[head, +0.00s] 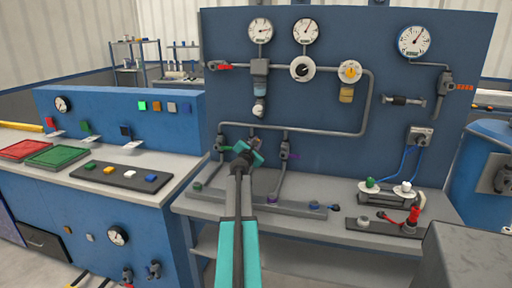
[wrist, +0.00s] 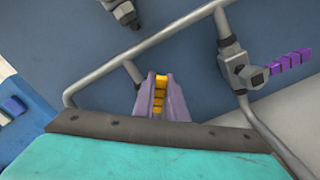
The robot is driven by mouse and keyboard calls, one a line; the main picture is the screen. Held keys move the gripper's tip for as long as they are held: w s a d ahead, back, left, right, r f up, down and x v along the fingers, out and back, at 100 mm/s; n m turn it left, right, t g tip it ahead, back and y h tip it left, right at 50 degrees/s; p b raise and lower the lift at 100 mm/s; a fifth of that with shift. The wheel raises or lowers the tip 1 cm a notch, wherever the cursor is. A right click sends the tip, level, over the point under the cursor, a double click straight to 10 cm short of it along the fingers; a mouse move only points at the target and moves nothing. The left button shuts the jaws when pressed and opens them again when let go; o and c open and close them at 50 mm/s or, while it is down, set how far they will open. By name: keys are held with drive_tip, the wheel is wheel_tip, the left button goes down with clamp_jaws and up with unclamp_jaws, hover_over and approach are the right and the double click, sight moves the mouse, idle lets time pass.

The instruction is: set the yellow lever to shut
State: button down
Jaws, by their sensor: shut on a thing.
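My gripper (head: 254,143) is at the lower pipe run on the blue panel, between two other valves. In the wrist view its two fingers (wrist: 160,88) are shut on the yellow lever (wrist: 159,97), which shows as a narrow ridged yellow strip between them. In the head view my gripper and arm hide the yellow lever and most of its valve. The lever's exact angle to its pipe cannot be told.
A valve with a purple lever (head: 291,155) stands close on the right; it also shows in the wrist view (wrist: 290,62). A valve with a green lever (head: 225,147) is close on the left. Grey pipes (head: 330,133) run around. The bench (head: 320,228) lies below.

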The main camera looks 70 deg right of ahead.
wheel_tip(320, 180, down, 6)
drive_tip(key=s+m+b, duration=0.2)
drive_tip(key=m+b, duration=0.8)
drive_tip(key=b, duration=0.4)
drive_tip(key=shift+r, duration=0.2)
drive_tip(key=shift+s+m, duration=0.1)
drive_tip(key=shift+m, duration=0.3)
drive_tip(key=c, duration=1.8)
unclamp_jaws()
drive_tip(key=shift+r, duration=0.2)
drive_tip(key=shift+s+a, duration=0.1)
